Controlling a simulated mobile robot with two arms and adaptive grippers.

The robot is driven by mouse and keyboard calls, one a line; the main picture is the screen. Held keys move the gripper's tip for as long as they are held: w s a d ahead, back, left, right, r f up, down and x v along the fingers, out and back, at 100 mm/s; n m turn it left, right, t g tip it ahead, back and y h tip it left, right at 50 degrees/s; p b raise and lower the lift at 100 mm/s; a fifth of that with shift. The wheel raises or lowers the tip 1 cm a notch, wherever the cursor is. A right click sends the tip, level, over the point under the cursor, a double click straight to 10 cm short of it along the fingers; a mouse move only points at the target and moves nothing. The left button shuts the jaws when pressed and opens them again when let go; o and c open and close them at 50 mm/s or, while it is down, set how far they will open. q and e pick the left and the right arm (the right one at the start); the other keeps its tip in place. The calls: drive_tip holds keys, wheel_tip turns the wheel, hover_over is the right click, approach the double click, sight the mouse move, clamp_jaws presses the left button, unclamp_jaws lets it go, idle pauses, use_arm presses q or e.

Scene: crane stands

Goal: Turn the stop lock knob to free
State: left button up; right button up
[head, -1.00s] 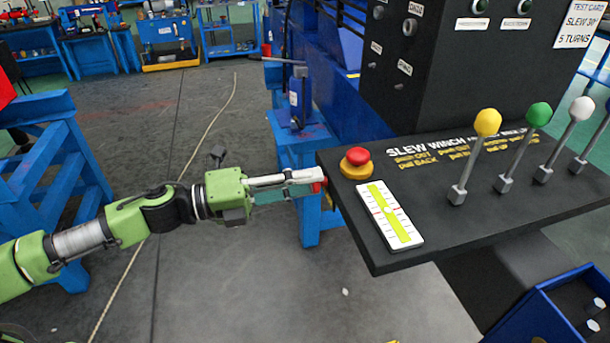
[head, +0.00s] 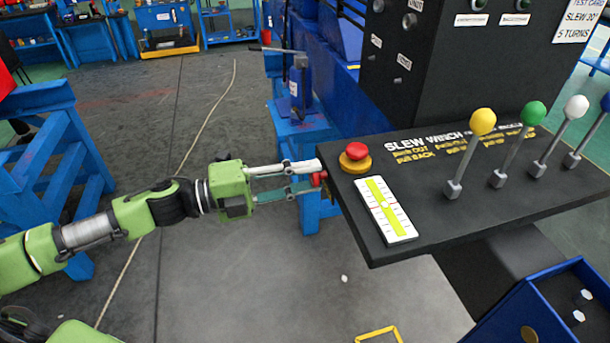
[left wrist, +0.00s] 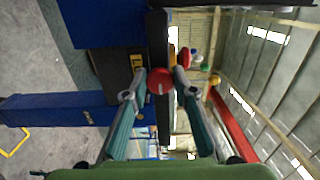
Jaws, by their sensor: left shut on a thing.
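The stop lock knob is a small red knob (head: 318,179) on the left edge of the black control panel (head: 450,200). It also shows as a red disc in the left wrist view (left wrist: 160,82). My left gripper (head: 319,171) reaches it from the left, with one finger above and one below in the head view. Its fingers are shut on the knob, one on each side in the left wrist view. The fingers partly hide the knob in the head view, and I cannot read its setting. My right gripper is not in view.
A red emergency button (head: 357,151) on a yellow base and a white-and-yellow gauge plate (head: 385,208) lie close by on the panel. Levers with yellow (head: 482,122), green and white balls stand farther right. A blue bin (head: 540,310) is at lower right.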

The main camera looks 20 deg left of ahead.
use_arm(q)
drive_tip(key=o, duration=1.1)
drive_tip(key=v, duration=1.2)
idle(0.5)
